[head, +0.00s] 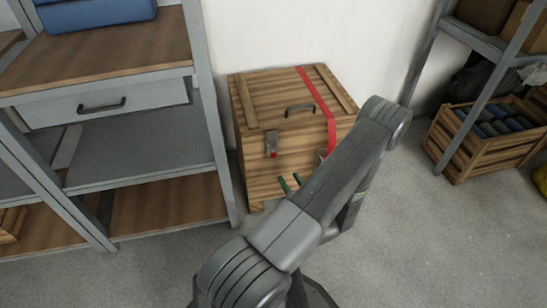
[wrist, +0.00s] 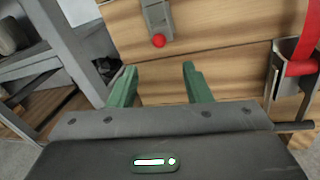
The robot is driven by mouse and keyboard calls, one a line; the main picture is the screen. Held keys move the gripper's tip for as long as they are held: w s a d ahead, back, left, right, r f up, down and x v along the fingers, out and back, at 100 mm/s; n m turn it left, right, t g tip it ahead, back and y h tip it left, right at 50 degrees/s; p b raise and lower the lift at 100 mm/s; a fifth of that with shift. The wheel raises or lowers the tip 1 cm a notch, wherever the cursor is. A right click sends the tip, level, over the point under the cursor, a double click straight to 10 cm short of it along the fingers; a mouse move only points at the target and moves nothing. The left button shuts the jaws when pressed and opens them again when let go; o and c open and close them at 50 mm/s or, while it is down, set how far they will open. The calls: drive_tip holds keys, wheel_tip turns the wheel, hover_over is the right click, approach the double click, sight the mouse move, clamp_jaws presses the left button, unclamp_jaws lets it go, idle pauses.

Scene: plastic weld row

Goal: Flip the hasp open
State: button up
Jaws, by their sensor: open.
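The wooden crate (head: 262,182) stands on the floor against the wall, with its lid (head: 275,92) down. The grey metal hasp (head: 271,142) hangs on the crate's front, with a red knob at its lower end. In the wrist view the hasp (wrist: 157,18) and its red knob (wrist: 158,41) are at the top, beyond my fingertips. My gripper (wrist: 156,70) has two green fingers, spread apart with nothing between them.
A red strap (head: 316,92) runs over the lid and down the front to a metal buckle (wrist: 294,64). A black handle (head: 299,109) is on the lid. A shelf unit (head: 218,130) stands close on the left. Open floor lies right of the crate, before another crate (head: 462,150).

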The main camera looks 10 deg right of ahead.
sight(275, 157)
drive_tip(key=b+x, duration=0.1)
drive_tip(key=x, duration=1)
drive_tip(key=shift+w+a+b, duration=0.2)
drive_tip(key=shift+w+b, duration=0.1)
drive_tip(key=shift+w, duration=0.1)
clamp_jaws()
